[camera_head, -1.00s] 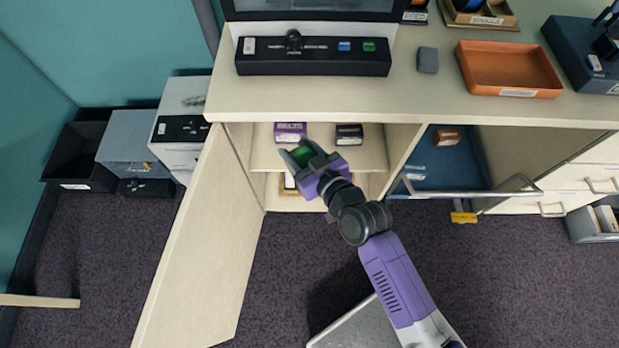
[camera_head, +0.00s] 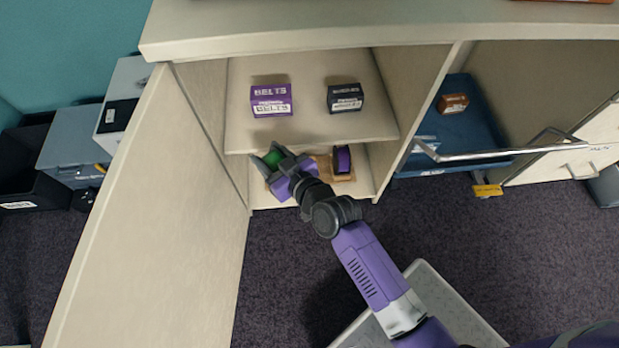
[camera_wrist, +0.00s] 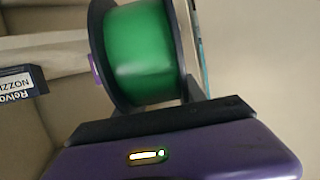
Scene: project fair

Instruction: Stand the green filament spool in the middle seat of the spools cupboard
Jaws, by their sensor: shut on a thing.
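The green filament spool (camera_head: 274,158) has dark flanges and a green winding. My gripper (camera_head: 278,162) is shut on it at the front of the open cupboard, near the shelf's front edge. The spool fills the middle of the wrist view (camera_wrist: 140,50), upright between its two dark flanges there. The spools cupboard (camera_head: 212,115) has an upper shelf (camera_head: 310,128) and a lower compartment. A purple spool (camera_head: 342,160) stands on a wooden holder (camera_head: 343,177) at the lower right. My gripper and the green spool hide the holder's left and middle part.
A purple BELTS box (camera_head: 271,100) and a dark nozzles box (camera_head: 345,98) stand on the upper shelf. The cupboard door (camera_head: 150,220) is swung open on the left. A blue bay (camera_head: 450,130) with a metal handle (camera_head: 500,153) is at the right.

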